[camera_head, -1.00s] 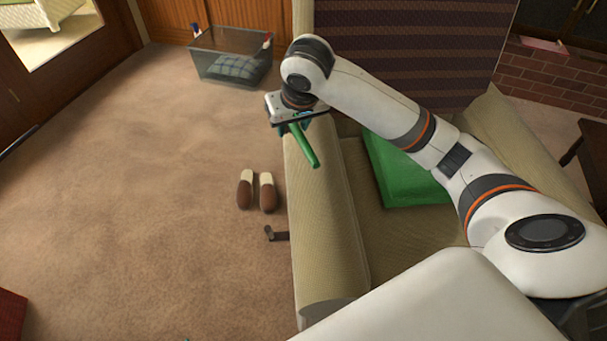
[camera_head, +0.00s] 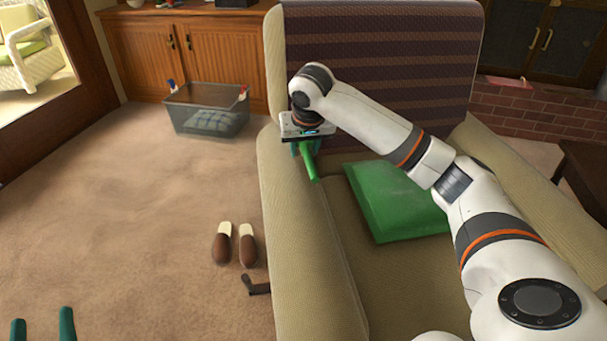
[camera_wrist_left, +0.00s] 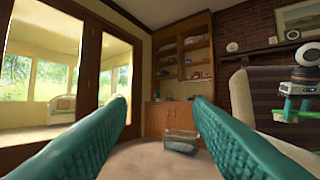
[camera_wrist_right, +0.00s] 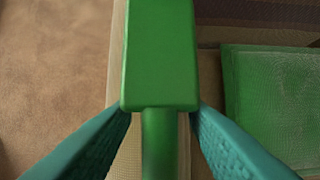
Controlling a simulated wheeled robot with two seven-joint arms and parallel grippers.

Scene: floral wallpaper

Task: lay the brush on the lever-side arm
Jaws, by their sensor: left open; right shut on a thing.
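The armchair has a small dark lever (camera_head: 256,286) on its left side, so the lever-side arm (camera_head: 305,255) is the left armrest. My right gripper (camera_head: 307,146) is shut on the green brush (camera_head: 309,165), over the rear part of that armrest near the backrest. In the right wrist view the brush's block-shaped head (camera_wrist_right: 160,55) lies ahead of the fingers and its handle (camera_wrist_right: 160,145) runs between them. I cannot tell whether the brush touches the armrest. My left gripper (camera_head: 43,325) is open and empty over the carpet at bottom left, with its teal fingers (camera_wrist_left: 160,115) wide apart.
A green cushion (camera_head: 395,205) lies on the seat. Brown slippers (camera_head: 235,246) stand on the carpet beside the chair. A clear bin (camera_head: 207,122) with a cloth stands before the wooden cabinet (camera_head: 190,45). The carpet on the left is mostly clear.

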